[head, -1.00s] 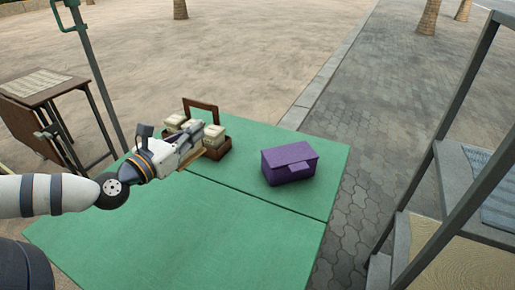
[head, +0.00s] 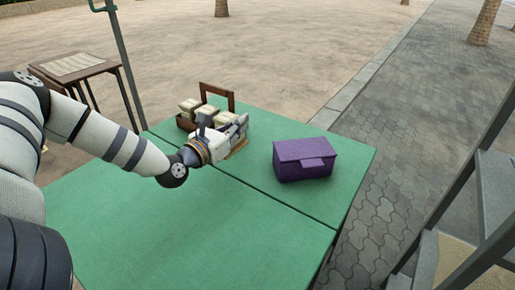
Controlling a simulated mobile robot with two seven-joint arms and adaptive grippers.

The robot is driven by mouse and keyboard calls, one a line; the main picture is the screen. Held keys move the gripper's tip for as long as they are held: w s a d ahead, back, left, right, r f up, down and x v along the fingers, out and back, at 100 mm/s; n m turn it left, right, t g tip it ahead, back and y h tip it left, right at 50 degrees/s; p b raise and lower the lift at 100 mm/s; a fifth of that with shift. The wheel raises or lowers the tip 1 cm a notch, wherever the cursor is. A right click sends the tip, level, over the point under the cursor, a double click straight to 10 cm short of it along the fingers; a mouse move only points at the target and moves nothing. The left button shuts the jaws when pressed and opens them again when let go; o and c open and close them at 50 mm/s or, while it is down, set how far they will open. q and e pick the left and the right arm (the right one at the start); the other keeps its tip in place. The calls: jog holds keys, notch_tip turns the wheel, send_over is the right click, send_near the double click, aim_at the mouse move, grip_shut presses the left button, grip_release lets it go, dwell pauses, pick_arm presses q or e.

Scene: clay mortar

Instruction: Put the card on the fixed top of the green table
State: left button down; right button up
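The green table (head: 200,222) has a seam across its top, dividing a near panel from a far panel. My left gripper (head: 241,130) is over the far panel, between the wooden caddy and the purple box. A thin tan edge, which looks like the card (head: 239,149), shows under the fingers, and the gripper appears shut on it. Most of the card is hidden by the gripper. I cannot tell whether the card touches the table top. My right gripper is not in view.
A purple box (head: 304,161) stands on the far panel at right. A wooden caddy (head: 231,97) with cream blocks stands at the far left. The near panel is clear. A small brown table (head: 72,66) and a green pole (head: 125,65) stand left; metal shelving (head: 492,188) stands right.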

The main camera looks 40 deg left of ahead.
aim_at(247, 141)
pick_arm(q)
jog(key=f, duration=0.1)
jog(key=w+f, duration=0.1)
jog(key=shift+w+d+f+b, duration=0.15)
jog(key=shift+w+f+b, duration=0.05)
jog(key=shift+f+b, duration=0.2)
jog(key=shift+w, duration=0.3)
jog(key=shift+w+f+b, duration=0.25)
jog(key=shift+f+b, duration=0.3)
jog(key=shift+f, duration=0.4)
jog(key=shift+w+f+b, duration=0.2)
jog(key=shift+f+b, duration=0.35)
jog(key=shift+f, duration=0.35)
jog(key=c, duration=1.8)
grip_release()
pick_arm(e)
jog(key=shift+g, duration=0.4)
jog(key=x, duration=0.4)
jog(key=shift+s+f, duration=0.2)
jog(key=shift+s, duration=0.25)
